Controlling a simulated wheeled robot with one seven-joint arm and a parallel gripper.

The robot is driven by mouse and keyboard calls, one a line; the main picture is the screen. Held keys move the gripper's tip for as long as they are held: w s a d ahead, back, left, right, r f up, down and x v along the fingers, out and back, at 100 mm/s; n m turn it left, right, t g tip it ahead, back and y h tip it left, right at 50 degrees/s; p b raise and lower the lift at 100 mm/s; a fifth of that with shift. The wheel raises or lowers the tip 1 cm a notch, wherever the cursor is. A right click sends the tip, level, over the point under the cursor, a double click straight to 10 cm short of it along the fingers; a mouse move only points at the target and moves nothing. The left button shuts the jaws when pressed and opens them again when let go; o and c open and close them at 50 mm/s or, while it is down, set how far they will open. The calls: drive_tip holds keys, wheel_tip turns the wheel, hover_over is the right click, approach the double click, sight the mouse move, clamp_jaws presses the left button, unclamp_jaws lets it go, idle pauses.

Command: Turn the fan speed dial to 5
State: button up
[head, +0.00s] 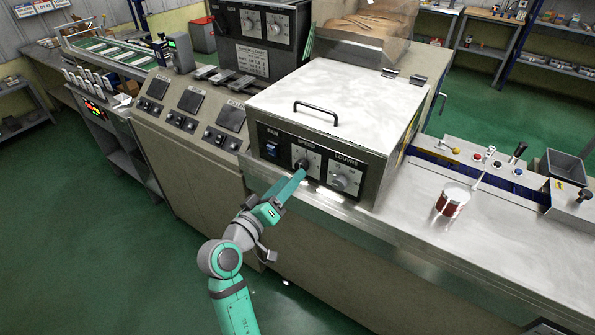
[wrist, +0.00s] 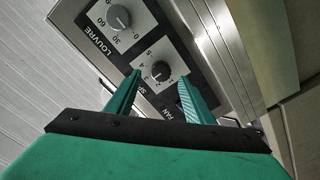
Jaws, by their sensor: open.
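The speed dial (head: 301,164) is a small dark knob on a pale numbered plate, on the front panel of the metal box. In the wrist view the dial (wrist: 160,71) has digits around it, including 2, 3, 4 and 5; where its pointer stands is too small to tell. My gripper (head: 299,174) is at the front of this dial in the head view. In the wrist view my gripper (wrist: 159,77) is open, with one green finger on either side of the dial. I cannot tell whether the fingers touch it.
The louvre dial (head: 340,181) is right of the speed dial, and the blue fan switch (head: 271,150) is left of it. The box lid (head: 340,97) has a black handle. A metal ledge runs below the panel. A red-and-white can (head: 452,200) stands on the bench at right.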

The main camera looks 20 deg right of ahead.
sight(303, 165)
drive_tip(key=shift+x, duration=2.35)
drive_tip(key=shift+w, duration=0.1)
drive_tip(key=c, duration=1)
